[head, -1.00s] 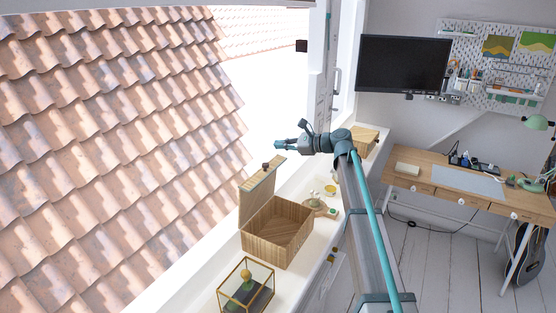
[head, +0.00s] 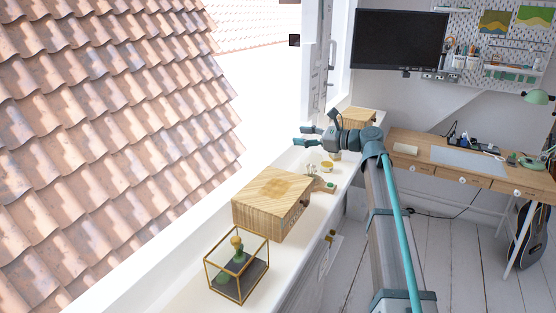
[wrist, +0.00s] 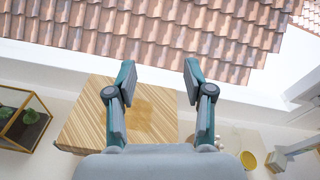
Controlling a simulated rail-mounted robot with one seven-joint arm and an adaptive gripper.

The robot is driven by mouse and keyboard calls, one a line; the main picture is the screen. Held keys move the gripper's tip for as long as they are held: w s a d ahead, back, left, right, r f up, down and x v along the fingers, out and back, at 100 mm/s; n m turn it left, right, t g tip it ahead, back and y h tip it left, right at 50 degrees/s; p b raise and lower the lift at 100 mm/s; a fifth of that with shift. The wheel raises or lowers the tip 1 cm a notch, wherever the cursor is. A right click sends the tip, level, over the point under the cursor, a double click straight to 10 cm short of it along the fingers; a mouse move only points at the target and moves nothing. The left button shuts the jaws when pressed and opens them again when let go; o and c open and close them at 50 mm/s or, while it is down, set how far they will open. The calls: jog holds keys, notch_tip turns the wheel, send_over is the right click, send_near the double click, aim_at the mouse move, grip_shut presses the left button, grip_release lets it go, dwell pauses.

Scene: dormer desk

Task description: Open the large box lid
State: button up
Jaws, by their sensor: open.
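The large wooden box (head: 265,212) stands on the white sill with its striped lid (head: 272,186) down flat on it. A small dark knob (head: 304,203) shows at the lid's right edge. In the wrist view the lid (wrist: 88,118) lies below my left finger, partly hidden by my gripper. My gripper (head: 306,135) is open and empty, above the sill beyond the box and apart from it. Its two spread fingers also show in the wrist view (wrist: 160,75).
A glass case with brass edges (head: 238,268) and a plant stands in front of the box. A yellow cup (head: 327,167) and a small wooden piece (head: 324,185) sit behind it. A smaller wooden box (head: 360,117) is farther back. The sill's left edge drops to roof tiles.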

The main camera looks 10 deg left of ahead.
jog(key=s+d+f+m+t+b, duration=0.1)
jog(key=s+d+f+m+b, duration=0.1)
jog(key=s+f, duration=0.15)
jog(key=w+a+r+m+y+p, duration=0.1)
jog(key=w+a+p, duration=0.1)
jog(key=a, duration=0.8)
jog(key=shift+w+a+r, duration=0.15)
jog(key=shift+w+r, duration=0.25)
grip_shut()
grip_release()
